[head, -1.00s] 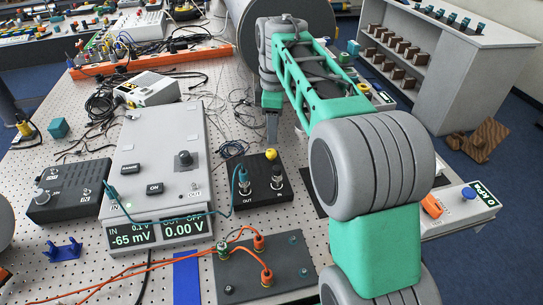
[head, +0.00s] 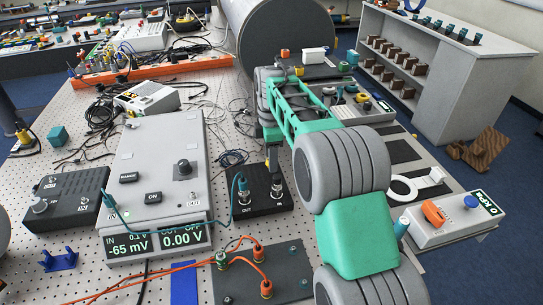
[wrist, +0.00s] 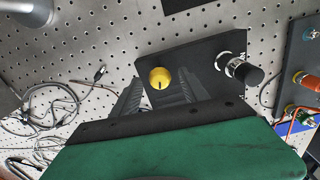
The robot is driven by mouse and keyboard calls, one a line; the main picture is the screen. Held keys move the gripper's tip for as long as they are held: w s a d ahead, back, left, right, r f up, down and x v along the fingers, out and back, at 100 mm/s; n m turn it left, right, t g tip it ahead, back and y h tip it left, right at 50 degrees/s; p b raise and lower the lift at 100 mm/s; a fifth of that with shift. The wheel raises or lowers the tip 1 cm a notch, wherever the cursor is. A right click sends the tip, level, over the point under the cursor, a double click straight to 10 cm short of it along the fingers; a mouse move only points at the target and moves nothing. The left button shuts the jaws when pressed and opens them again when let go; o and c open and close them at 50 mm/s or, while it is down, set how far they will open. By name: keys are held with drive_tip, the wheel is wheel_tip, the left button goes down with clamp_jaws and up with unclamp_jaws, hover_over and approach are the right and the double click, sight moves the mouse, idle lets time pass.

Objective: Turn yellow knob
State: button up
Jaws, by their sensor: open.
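The yellow knob (wrist: 160,78) sits on the black box (wrist: 200,55) in the wrist view. A dark pointer line shows on its face. My gripper (head: 273,178) reaches down over the back of this box. In the wrist view my gripper (wrist: 153,86) is open and empty, with its two grey fingers on either side below the knob. I cannot tell whether a finger touches the knob or the box.
A grey meter box (head: 160,170) stands left of the black box, joined to it by a teal cable. A dark plate with orange cables (head: 262,272) lies in front. Loose cables lie behind. A pressure box (head: 445,220) stands at the right.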

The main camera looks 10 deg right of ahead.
clamp_jaws()
idle(0.3)
drive_tip(key=shift+m, duration=0.4)
drive_tip(key=m+p, duration=0.1)
drive_tip(key=m, duration=0.3)
drive_tip(key=shift+r+p, duration=0.1)
drive_tip(key=shift+p, duration=0.25)
drive_tip(key=m+p, duration=0.1)
drive_tip(key=m, duration=0.8)
drive_tip(key=shift+w+m+p, duration=0.1)
drive_tip(key=shift+m+p, duration=0.2)
drive_tip(key=m, duration=0.3)
drive_tip(key=shift+m, duration=0.3)
drive_tip(key=m, duration=0.3)
drive_tip(key=shift+m+p, duration=0.3)
drive_tip(key=m, duration=0.4)
